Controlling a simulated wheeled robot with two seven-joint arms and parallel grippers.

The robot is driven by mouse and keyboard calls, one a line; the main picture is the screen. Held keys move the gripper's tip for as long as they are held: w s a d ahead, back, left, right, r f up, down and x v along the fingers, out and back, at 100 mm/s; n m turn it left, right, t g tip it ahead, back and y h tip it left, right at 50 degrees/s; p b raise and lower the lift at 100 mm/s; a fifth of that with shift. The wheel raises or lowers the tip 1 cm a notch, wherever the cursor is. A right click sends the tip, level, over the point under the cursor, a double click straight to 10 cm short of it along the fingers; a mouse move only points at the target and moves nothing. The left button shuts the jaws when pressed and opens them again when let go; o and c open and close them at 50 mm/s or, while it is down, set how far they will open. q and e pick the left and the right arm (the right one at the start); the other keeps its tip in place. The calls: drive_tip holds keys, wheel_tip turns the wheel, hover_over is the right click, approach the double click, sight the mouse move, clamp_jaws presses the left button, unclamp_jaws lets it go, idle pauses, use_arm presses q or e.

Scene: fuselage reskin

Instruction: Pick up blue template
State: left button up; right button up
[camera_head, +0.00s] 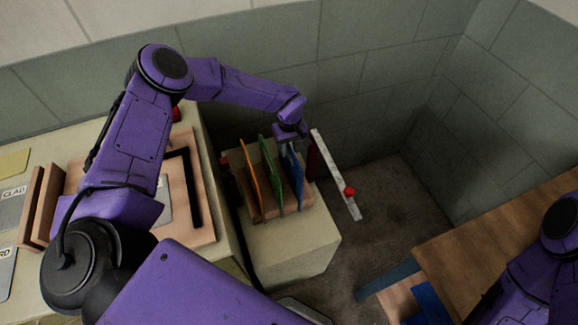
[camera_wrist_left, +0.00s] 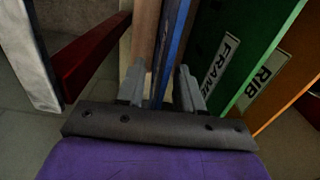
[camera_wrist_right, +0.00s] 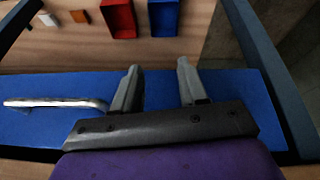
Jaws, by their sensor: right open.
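The blue template (camera_head: 294,172) stands upright in the slotted wooden rack (camera_head: 252,208), at the right of the upright plates. My left gripper (camera_head: 289,143) is pointing down over its upper edge. In the left wrist view the blue template (camera_wrist_left: 171,45) runs between the two open fingers of my left gripper (camera_wrist_left: 161,82), with gaps showing beside it. My right gripper (camera_wrist_right: 158,80) is open and empty, above a blue surface (camera_wrist_right: 225,88) in the right wrist view.
A green plate (camera_head: 271,172) labelled FRAME and an orange plate (camera_head: 250,170) labelled RIB stand left of the blue one. A dark red bar (camera_wrist_left: 88,55) and a pale strip (camera_head: 336,175) with a red knob are close on the right. Walls stand behind.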

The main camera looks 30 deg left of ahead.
sight(289, 153)
use_arm(q)
drive_tip(key=shift+a+f, duration=0.15)
drive_tip(key=shift+f, duration=1.35)
clamp_jaws()
drive_tip(key=shift+w+r, duration=0.1)
